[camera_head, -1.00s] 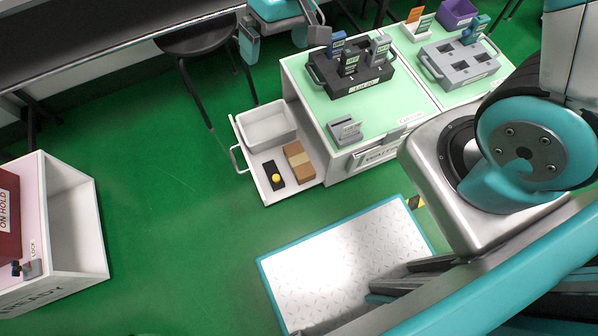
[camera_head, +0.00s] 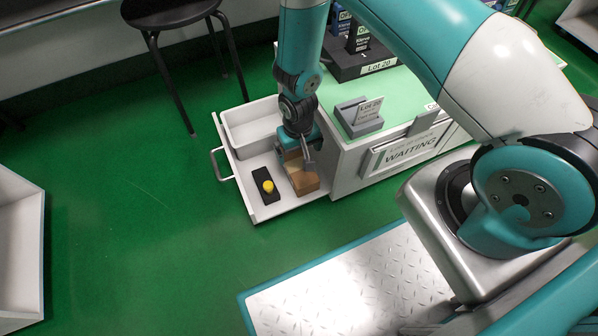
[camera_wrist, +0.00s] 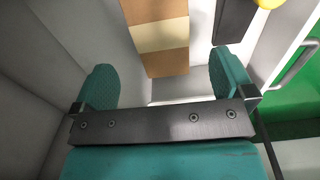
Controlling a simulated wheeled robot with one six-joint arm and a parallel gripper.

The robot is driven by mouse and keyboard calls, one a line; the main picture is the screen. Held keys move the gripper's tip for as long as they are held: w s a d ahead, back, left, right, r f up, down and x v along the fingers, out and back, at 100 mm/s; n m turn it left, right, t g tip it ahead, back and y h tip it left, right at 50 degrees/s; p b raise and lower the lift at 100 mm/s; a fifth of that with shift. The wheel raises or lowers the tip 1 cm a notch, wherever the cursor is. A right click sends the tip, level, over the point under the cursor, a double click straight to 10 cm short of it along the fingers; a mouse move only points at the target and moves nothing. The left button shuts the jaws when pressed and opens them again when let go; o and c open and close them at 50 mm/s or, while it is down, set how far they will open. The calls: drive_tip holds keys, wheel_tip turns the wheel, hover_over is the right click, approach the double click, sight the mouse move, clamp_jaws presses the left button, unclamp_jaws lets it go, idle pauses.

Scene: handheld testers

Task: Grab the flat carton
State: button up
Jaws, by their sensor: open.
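The flat carton (camera_head: 303,182) is a brown box with a paler tan band across its middle. It lies in the open white drawer, partly hidden by my gripper in the head view. In the wrist view the carton (camera_wrist: 157,35) is at the top centre, ahead of the fingers. My gripper (camera_head: 297,152) points down over the drawer at the carton's far end. In the wrist view my gripper (camera_wrist: 163,88) has its two teal fingers wide apart with nothing between them. The carton lies in line with the gap between the fingers.
A black piece with a yellow knob (camera_head: 267,186) lies just left of the carton. A white bin (camera_head: 250,125) fills the drawer's back. The drawer (camera_head: 262,214) has low walls. The cabinet with the WAITING sign (camera_head: 410,149) stands close on the right.

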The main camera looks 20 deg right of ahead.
sight(298, 164)
wheel_tip(298, 164, down, 10)
drive_tip(key=b, duration=0.6)
drive_tip(key=shift+r, duration=0.35)
drive_tip(key=c, duration=1.1)
drive_tip(key=shift+o, duration=0.2)
drive_tip(key=shift+r, duration=0.1)
